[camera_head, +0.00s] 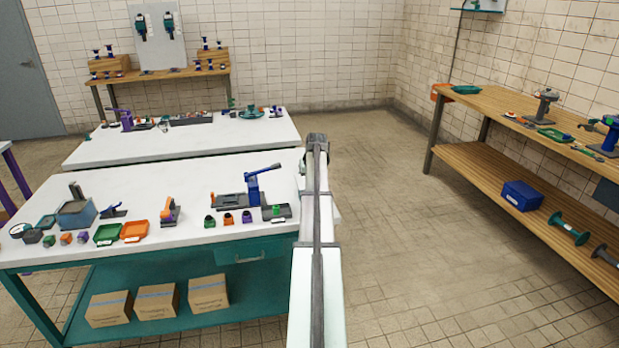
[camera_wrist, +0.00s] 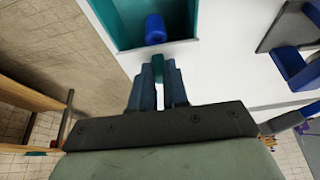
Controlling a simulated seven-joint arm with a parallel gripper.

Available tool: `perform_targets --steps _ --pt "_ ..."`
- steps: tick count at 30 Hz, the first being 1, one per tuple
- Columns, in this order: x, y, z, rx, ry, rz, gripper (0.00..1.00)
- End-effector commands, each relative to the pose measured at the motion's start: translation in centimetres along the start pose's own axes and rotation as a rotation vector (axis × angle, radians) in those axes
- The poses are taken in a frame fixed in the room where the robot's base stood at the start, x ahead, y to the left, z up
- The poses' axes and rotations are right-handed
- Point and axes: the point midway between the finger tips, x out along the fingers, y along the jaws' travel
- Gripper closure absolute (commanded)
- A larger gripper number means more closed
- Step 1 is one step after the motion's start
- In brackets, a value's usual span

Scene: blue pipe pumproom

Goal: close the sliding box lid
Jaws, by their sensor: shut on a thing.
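In the wrist view, an open-topped teal box (camera_wrist: 128,22) stands at the top with a blue cylinder (camera_wrist: 154,28) inside. A pale strip (camera_wrist: 180,47) runs along its near side; I cannot tell whether this is the lid or an edge of the box. My gripper (camera_wrist: 157,76) is just below this strip, its two blue-grey fingers shut on a small green knob (camera_wrist: 157,65). The knob's join to the lid is not clear. In the head view, my arm hides the gripper, and I cannot make out the box.
A blue and grey fixture (camera_wrist: 290,65) stands to the right in the wrist view. In the head view, the white table (camera_head: 150,252) carries a blue-handled press (camera_head: 255,185), trays and small parts left of my arm. Open floor (camera_head: 400,230) lies right, before a wooden bench (camera_head: 500,105).

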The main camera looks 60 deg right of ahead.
Motion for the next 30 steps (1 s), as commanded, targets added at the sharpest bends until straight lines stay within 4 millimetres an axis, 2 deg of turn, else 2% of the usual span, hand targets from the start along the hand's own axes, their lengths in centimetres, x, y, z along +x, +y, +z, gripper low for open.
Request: perform_targets --steps 1,3,9,20,21,28,30 --pt "-0.6 0.0 1.7 0.001 0.000 0.002 1.00" --pt "-1.3 -0.1 3.4 0.001 0.000 0.002 1.00" --pt "-3.0 -0.1 7.4 0.001 0.000 0.001 1.00" --pt "-3.2 0.0 8.0 0.000 -0.005 0.000 1.00" --pt "-3.2 0.0 8.1 0.000 -0.005 0.001 0.83" --pt "-3.2 0.0 7.9 0.000 -0.002 0.001 0.61" --pt "-3.2 0.0 7.9 0.000 -0.002 0.001 0.60"
